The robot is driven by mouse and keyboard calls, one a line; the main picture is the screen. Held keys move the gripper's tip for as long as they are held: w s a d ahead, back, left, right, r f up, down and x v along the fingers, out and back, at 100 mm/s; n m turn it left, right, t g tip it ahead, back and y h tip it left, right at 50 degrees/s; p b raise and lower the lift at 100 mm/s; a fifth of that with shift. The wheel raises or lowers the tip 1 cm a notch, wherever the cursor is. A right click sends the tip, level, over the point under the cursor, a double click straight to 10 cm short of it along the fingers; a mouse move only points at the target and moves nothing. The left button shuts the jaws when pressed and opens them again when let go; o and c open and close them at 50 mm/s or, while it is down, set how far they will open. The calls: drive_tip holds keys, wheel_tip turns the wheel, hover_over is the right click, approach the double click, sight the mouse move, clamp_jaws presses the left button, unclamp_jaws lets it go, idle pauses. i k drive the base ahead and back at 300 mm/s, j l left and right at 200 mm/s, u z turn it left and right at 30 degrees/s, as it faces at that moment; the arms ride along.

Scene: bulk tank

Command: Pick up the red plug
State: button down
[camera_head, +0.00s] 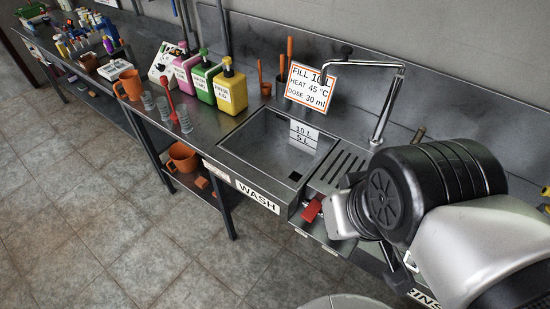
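A small red piece (312,210), which looks like the red plug, shows at the front edge of the drainboard, right of the sink basin (262,128). Its right side is close to or partly behind my arm, so its full shape is hidden. A dark square drain shows in the basin floor. My arm, silver and black, fills the lower right. A dark part (399,277) below it may be my gripper, but its fingers cannot be made out. I cannot see whether it holds anything.
A tap (386,103) rises behind the ribbed drainboard (340,170). A fill sign (310,88) stands at the back. Green (203,80) and yellow (230,88) bottles, glasses and an orange jug (130,85) stand left of the basin. The tiled floor in front is clear.

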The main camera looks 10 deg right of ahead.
sight(164, 80)
drive_tip(key=i+j+u, duration=0.25)
drive_tip(key=i+j, duration=1.75)
drive_tip(key=i+l, duration=0.05)
drive_tip(key=i, duration=0.1)
